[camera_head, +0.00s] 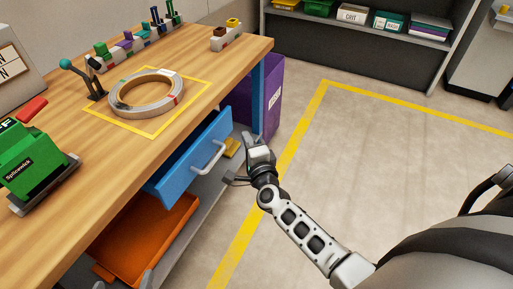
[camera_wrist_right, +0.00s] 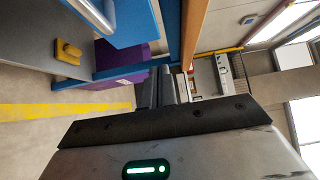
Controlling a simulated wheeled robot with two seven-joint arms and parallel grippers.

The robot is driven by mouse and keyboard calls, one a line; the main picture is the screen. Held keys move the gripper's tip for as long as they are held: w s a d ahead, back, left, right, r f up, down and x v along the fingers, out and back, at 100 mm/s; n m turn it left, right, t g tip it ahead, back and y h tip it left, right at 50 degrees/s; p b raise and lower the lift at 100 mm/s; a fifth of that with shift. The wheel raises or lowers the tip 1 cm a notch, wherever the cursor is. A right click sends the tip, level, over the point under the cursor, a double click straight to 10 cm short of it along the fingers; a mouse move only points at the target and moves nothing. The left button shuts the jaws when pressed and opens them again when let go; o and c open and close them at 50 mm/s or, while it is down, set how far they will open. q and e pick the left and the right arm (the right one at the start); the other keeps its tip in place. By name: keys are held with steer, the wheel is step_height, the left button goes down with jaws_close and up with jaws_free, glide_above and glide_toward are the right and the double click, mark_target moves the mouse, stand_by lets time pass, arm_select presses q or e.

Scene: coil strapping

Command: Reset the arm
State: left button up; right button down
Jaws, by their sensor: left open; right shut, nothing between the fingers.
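My right gripper (camera_head: 257,140) is in the head view, beside the workbench and to the right of the open blue drawer (camera_head: 192,157). It is shut and empty, and stands apart from the drawer's pale handle (camera_head: 209,158). In the right wrist view its dark fingers (camera_wrist_right: 166,90) are together, with the drawer (camera_wrist_right: 128,20) at the upper left. My right arm reaches in from the lower right. My left gripper is in neither view.
The bench (camera_head: 180,61) bears a tape-like coil (camera_head: 146,92) and a green strapping tool (camera_head: 36,162). A purple bin (camera_head: 267,92) stands beyond my right gripper. An orange tray (camera_head: 150,235) is under the drawer. The floor (camera_head: 380,150) to the right is clear.

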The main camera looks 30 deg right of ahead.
arm_select(q)
step_height(320, 180, up, 6)
steer(key=a+p, duration=0.1)
steer(key=p, duration=1)
steer(key=shift+s+a+r+y, duration=0.2)
steer(key=shift+a+y, duration=0.05)
steer(key=shift+y, duration=0.15)
arm_select(e)
steer(key=s+a+r+n+g+y, duration=0.3)
steer(key=s+a+r+n, duration=0.1)
steer(key=s+n, duration=0.7)
steer(key=s+a+r+n+g+y, duration=0.3)
steer(key=s+a+n, duration=0.4)
steer(key=s+n, duration=0.4)
steer(key=shift+s+r+g+y, duration=0.35)
steer(key=shift+r+g+y, duration=0.05)
steer(key=shift+r+g, duration=0.15)
steer(key=shift+a, duration=0.1)
